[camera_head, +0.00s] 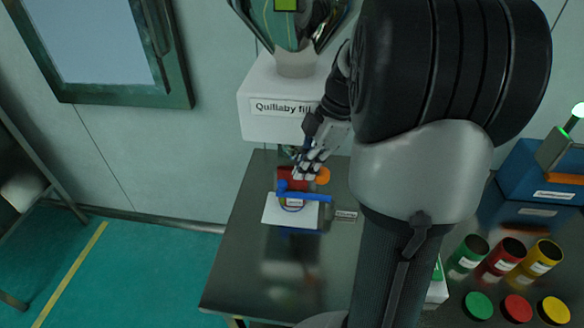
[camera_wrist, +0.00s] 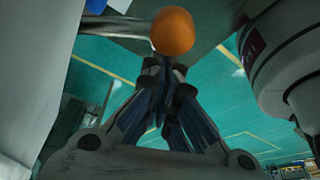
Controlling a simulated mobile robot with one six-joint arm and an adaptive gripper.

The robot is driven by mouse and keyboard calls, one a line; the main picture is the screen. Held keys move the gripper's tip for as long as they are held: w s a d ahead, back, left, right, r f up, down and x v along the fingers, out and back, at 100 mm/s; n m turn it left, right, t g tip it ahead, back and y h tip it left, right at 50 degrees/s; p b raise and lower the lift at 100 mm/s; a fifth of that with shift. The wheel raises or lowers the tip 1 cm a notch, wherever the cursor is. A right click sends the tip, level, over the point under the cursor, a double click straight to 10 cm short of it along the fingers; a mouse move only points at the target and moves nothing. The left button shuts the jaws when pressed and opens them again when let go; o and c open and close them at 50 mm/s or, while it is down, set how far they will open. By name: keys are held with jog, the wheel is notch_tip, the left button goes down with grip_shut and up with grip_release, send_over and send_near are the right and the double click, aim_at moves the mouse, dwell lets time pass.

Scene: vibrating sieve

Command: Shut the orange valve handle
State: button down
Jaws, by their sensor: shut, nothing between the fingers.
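The orange valve handle's rounded end (camera_head: 323,176) shows just right of my fingertips in the head view. In the wrist view the orange end (camera_wrist: 173,31) is large and directly beyond my fingertips. My gripper (camera_wrist: 165,62) is shut and empty, with its fingertips together close to the orange end; I cannot tell whether they touch it. In the head view my gripper (camera_head: 303,172) is under the white filler housing (camera_head: 262,118), labelled "Quillaby fill".
A blue bar (camera_head: 310,196) and a red container (camera_head: 288,180) are close below my gripper, over a white plate (camera_head: 275,214) on the metal table (camera_head: 245,265). Green (camera_head: 466,256), red (camera_head: 503,258) and yellow (camera_head: 540,258) containers stand at the right. The table's front left is clear.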

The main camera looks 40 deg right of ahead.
jog(key=shift+s+d, duration=0.3)
jog(key=shift+d, duration=0.35)
jog(key=shift+d, duration=0.1)
jog(key=v, duration=1.2)
jog(key=shift+a, duration=0.3)
